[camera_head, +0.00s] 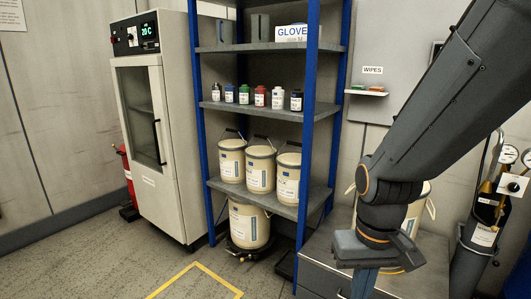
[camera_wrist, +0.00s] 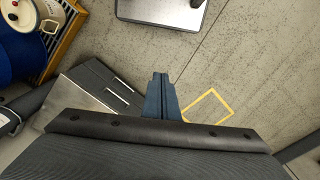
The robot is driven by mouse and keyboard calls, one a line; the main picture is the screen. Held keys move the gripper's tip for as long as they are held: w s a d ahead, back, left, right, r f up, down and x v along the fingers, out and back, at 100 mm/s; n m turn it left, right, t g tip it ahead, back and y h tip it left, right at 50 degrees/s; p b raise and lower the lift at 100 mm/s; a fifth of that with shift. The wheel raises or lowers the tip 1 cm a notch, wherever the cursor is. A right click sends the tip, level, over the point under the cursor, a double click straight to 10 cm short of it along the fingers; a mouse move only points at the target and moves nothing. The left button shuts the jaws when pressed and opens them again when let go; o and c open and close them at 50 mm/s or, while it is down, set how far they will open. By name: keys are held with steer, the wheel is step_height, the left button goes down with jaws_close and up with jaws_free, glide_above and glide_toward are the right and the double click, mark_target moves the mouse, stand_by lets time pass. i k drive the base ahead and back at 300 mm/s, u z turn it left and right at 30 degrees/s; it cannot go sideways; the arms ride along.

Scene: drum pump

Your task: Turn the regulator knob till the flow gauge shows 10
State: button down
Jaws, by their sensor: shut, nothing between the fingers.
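My gripper (camera_head: 364,284) points down at the lower middle right of the head view, beside the grey cabinet. In the wrist view my gripper (camera_wrist: 160,82) has its blue fingers together, with nothing between them, above the floor. A second gauge is cut by the right edge. A black round knob (camera_head: 513,187) sits below the gauges, well to the right of my gripper. Which gauge reads flow, and its reading, are too small to tell.
A grey cabinet (camera_head: 318,272) stands beside my gripper. Blue-framed shelves (camera_head: 260,107) hold bottles and cream pails. A white oven-like cabinet (camera_head: 180,90) and a red extinguisher (camera_head: 128,180) stand left. A yellow outline (camera_wrist: 209,107) marks clear floor.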

mark_target(513, 187)
steer(key=z, duration=1.45)
steer(key=k, duration=1.3)
steer(key=z, duration=0.8)
steer(key=i, duration=1.05)
steer(key=u, duration=0.55)
steer(key=i, duration=0.45)
steer(key=u, duration=0.5)
